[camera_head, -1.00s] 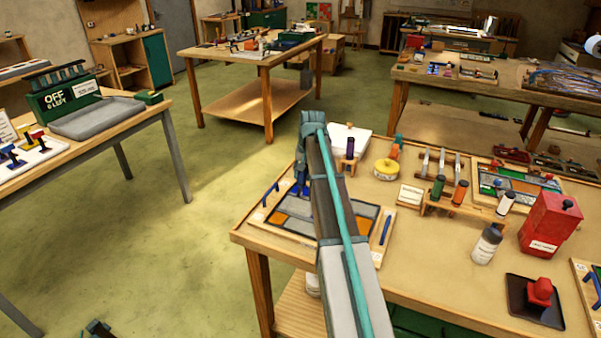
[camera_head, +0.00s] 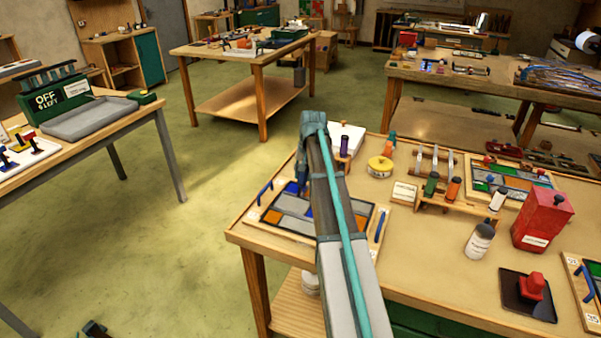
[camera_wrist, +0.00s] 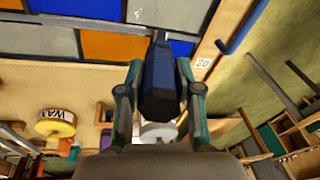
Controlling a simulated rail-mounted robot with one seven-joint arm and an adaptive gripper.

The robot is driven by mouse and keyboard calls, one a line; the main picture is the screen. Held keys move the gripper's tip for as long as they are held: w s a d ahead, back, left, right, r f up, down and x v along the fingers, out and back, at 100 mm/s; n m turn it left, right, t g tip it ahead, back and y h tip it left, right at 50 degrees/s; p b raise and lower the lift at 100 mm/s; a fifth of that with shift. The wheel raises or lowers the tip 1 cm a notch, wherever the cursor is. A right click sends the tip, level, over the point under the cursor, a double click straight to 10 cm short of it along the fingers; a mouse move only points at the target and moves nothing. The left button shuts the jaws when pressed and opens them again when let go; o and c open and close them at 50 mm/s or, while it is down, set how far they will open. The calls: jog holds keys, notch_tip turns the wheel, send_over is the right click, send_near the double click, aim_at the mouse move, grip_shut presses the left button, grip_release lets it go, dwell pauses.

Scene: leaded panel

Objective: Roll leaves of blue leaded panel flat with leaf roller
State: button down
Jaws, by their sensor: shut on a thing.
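The blue leaded panel (camera_head: 293,208) lies in a wooden tray at the left end of the near bench, with grey, orange and blue panes between dark leads. It also fills the top of the wrist view (camera_wrist: 55,43). My gripper (camera_wrist: 160,82) is shut on a dark blue tool (camera_wrist: 160,95), apparently the leaf roller, between its two fingers. The tool's far end reaches the panel's edge near a blue pane; I cannot tell whether it touches. In the head view my gripper (camera_head: 303,183) is over the panel's back edge, and my arm hides part of the panel's right side.
Blue handles (camera_head: 265,192) stand at the tray's sides. Behind and right are a yellow wax tin (camera_head: 380,167), a rack of bottles (camera_head: 440,195), a white bottle (camera_head: 479,241), a red box (camera_head: 543,220) and another panel (camera_head: 500,182). Open floor lies left of the bench.

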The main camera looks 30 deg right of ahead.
jog(key=shift+s+d, duration=0.2)
jog(key=shift+s, duration=0.05)
dwell(0.3)
jog(key=shift+s+d, duration=0.55)
jog(key=shift+s, duration=0.15)
jog(key=shift+s+d, duration=0.1)
jog(key=shift+s+d+p, duration=0.45)
jog(key=shift+s+d, duration=0.1)
jog(key=shift+s, duration=0.1)
jog(key=shift+s+d, duration=0.1)
dwell(0.3)
jog(key=shift+s+d, duration=0.55)
jog(key=shift+s, duration=0.15)
jog(key=shift+s+d, duration=0.1)
jog(key=shift+s+d+p, duration=0.35)
jog(key=shift+s+d, duration=0.2)
jog(key=shift+s, duration=0.25)
